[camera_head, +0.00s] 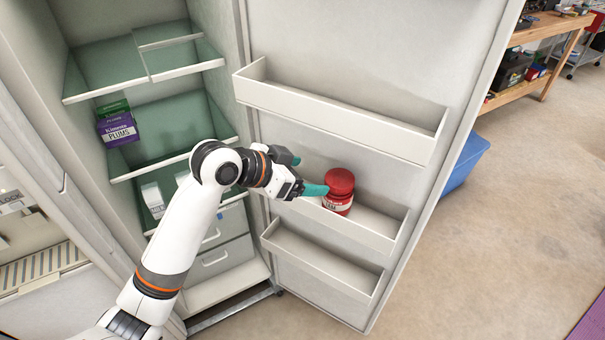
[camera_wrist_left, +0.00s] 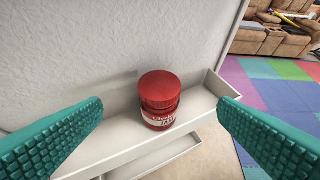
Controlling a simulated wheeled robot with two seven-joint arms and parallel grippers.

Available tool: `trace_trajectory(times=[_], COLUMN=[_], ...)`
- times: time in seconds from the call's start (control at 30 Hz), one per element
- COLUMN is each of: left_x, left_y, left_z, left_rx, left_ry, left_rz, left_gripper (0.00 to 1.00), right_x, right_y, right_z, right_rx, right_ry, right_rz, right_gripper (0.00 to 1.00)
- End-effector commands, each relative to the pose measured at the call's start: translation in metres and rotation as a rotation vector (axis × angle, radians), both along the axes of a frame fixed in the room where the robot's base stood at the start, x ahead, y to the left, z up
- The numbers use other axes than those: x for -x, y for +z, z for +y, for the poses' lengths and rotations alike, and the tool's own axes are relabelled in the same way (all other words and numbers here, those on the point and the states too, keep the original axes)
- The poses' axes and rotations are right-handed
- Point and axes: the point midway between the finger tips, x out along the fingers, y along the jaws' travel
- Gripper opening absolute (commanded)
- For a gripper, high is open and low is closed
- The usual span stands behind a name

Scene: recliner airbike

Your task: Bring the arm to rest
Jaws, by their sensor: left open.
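My left arm (camera_head: 178,245) comes in from the lower left and reaches across the open fridge to its door. My left gripper (camera_head: 318,190) is open, with teal fingertips close to a red-lidded jar (camera_head: 338,190). The jar stands upright in the middle door shelf (camera_head: 385,222). In the left wrist view the jar (camera_wrist_left: 160,100) sits between and beyond the two spread teal fingers, with a visible gap on each side. The jar's label is partly readable. My right gripper is not in view.
The fridge door (camera_head: 330,60) stands open, with an upper bin (camera_head: 340,122) above and a lower bin (camera_head: 320,268) below the jar's shelf. A purple box (camera_head: 118,130) is on an inner shelf. A blue bin (camera_head: 466,160) is behind the door. The floor at right is mostly clear.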

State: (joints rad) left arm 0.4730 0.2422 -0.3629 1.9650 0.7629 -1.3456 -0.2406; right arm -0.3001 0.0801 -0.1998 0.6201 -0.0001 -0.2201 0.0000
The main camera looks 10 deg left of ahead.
Motion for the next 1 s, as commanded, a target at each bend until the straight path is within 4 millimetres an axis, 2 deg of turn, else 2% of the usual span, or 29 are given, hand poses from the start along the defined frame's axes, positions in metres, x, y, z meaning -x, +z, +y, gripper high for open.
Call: trace_trajectory(times=[0.33,0.47,0.57,0.7,0.8,1.0], left_x=[0.0,0.015,0.043,0.103,0.142,0.202], left_y=[-0.002,-0.025,-0.064,-0.122,-0.149,-0.176], left_z=[0.0,0.007,0.02,0.052,0.075,0.11], left_rx=[-0.001,-0.013,-0.039,-0.102,-0.153,-0.236], left_ry=[0.002,0.038,0.111,0.268,0.372,0.516], left_rz=[0.002,0.043,0.117,0.25,0.328,0.436], left_gripper=[0.83,0.83,0.83,0.83,0.83,0.83], right_x=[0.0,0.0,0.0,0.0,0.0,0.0], right_y=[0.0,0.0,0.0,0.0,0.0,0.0], right_z=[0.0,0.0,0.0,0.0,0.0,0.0], right_rx=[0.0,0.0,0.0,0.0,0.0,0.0], right_ry=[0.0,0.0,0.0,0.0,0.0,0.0], right_rz=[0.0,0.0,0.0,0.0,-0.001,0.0], right_gripper=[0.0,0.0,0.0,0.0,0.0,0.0])
